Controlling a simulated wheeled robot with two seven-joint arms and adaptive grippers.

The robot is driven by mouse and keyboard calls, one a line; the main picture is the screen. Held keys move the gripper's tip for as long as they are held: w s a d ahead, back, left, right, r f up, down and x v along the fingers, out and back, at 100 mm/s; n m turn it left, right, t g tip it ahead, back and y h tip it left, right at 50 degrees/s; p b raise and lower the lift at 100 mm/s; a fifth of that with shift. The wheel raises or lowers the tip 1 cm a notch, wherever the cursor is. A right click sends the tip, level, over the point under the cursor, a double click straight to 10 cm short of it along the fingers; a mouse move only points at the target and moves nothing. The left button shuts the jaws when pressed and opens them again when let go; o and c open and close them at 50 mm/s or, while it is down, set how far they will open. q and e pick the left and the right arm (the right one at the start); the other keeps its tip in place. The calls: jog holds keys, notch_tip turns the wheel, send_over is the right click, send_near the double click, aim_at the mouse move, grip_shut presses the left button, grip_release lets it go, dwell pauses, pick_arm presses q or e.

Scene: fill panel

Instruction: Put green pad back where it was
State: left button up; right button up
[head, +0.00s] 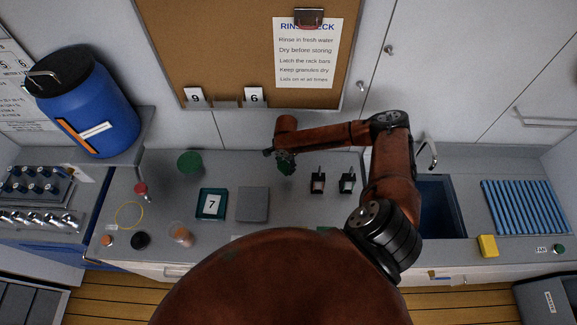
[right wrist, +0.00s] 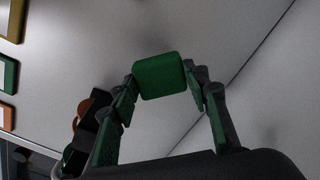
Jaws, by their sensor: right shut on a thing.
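The green pad (right wrist: 160,76) is a rounded block between the two fingertips of my right gripper (right wrist: 162,88) in the right wrist view. The gripper is shut on it, with a finger on each side. In the head view my right gripper (head: 286,165) hangs over the back of the grey counter, right of the grey square plate (head: 253,204), and its fingers mostly hide the pad. The pad appears clear of other surfaces in the wrist view. My left gripper is not in view.
A teal tray with a "7" card (head: 212,205) and a green round thing (head: 189,162) stand to the left. Two small dark holders (head: 317,182) stand to the right, before the blue sink (head: 436,205). A cork board (head: 215,50) with "9" and "6" cards hangs behind.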

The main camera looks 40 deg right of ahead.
jog(key=d+f, duration=0.1)
jog(key=w+d+f, duration=0.1)
jog(key=f, duration=0.1)
jog(key=d+f, duration=0.1)
jog(key=shift+w+f, duration=0.15)
jog(key=shift+w, duration=0.2)
jog(key=shift+f, duration=1.5)
jog(key=o, duration=1)
jog(key=shift+r, duration=0.1)
jog(key=r, duration=1.2)
jog(key=shift+s+b, duration=0.2)
jog(key=shift+b, duration=0.1)
